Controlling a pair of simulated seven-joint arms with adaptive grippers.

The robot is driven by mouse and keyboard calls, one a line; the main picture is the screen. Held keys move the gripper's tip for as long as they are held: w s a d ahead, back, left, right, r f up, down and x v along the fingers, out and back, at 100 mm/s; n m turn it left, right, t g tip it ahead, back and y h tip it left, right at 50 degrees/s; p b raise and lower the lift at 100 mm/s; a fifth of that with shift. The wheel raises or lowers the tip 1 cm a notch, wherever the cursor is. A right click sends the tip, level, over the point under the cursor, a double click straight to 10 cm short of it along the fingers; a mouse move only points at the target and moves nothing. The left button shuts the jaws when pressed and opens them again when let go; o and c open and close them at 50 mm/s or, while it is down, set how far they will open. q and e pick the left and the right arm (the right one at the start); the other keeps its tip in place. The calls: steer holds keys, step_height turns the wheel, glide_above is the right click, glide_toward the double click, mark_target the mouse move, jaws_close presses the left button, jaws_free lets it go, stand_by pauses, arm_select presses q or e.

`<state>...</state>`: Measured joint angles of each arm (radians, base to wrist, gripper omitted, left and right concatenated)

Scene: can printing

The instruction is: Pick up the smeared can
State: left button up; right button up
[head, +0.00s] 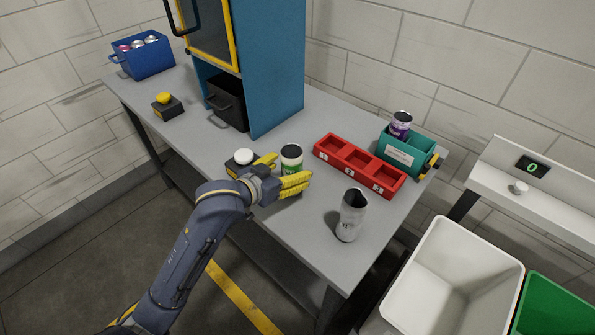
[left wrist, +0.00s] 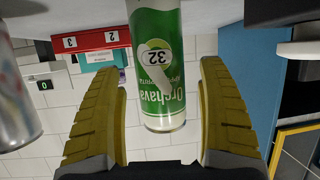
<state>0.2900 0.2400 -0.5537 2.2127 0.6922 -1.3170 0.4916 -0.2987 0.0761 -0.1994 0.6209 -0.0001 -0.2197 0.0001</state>
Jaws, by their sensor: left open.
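A green and white can (head: 291,154) stands upright on the grey table, near its front edge. In the left wrist view the can (left wrist: 160,88) appears upside down, with "32" in a circle and a pale streak across its print; I cannot tell for sure that this is a smear. My left gripper (head: 292,168) is open, its yellow fingers either side of the can. In the left wrist view the gripper (left wrist: 158,66) shows a gap between each finger and the can. My right gripper is not in view.
A silver cup-like can (head: 350,215) stands to the right. Behind are a red three-compartment tray (head: 342,170) and a teal holder (head: 403,155) with a purple can (head: 400,122). A white button (head: 243,156) is left of the gripper. A blue cabinet (head: 270,75) stands behind.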

arm_select(q)
steer(key=shift+x, duration=0.95)
steer(key=shift+c, duration=0.2)
steer(key=c, duration=0.8)
